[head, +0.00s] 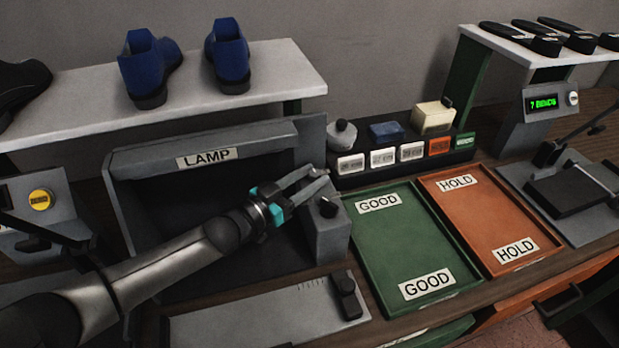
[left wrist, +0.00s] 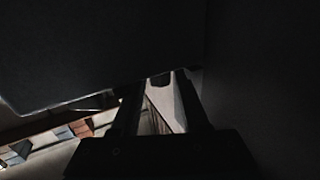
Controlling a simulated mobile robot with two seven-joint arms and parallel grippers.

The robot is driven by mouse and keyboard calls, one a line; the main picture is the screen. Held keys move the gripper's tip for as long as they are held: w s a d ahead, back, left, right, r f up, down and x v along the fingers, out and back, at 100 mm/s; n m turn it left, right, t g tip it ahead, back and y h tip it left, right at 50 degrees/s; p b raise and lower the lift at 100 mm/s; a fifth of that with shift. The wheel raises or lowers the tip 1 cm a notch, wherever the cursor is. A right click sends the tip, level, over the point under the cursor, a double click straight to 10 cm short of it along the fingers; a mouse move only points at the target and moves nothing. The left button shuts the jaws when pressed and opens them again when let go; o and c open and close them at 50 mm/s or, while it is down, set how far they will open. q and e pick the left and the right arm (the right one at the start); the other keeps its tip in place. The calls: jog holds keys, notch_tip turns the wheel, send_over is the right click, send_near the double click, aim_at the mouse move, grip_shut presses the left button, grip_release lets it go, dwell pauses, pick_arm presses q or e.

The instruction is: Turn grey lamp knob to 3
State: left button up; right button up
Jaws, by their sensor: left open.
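The lamp (head: 200,160) is a dark grey open-fronted hood with a LAMP label. At its right front stands a grey box (head: 327,238) with a small dark knob (head: 328,207) on top. My left gripper (head: 321,181) is open, with its fingertips just above and behind the knob in the head view; I cannot tell whether they touch anything. The knob's setting and any numbers are too small to read. In the dark left wrist view my two fingers (left wrist: 160,85) stand apart, and I cannot make out the knob clearly. My right gripper is not in view.
Right of the box lie a green GOOD tray (head: 405,245) and an orange HOLD tray (head: 535,225). A rack of small labelled boxes (head: 400,157) stands behind them. A shelf (head: 285,65) with blue shoes overhangs the lamp. A grey gauge plate (head: 255,325) lies in front.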

pick_arm(q)
jog(key=shift+c, duration=0.2)
grip_shut()
dwell(0.3)
jog(key=m+g+h+b, duration=0.1)
jog(key=g+b, duration=0.1)
jog(key=b, duration=0.1)
jog(key=shift+w+m+h+b, duration=0.15)
jog(key=shift+m+h+b, duration=0.15)
jog(key=shift+m+h, duration=0.1)
jog(key=shift+a+m+g+h+b, duration=0.1)
jog(key=shift+m+g+h+b, duration=0.5)
jog(key=shift+g+b, duration=0.45)
jog(key=shift+o, duration=0.2)
grip_release()
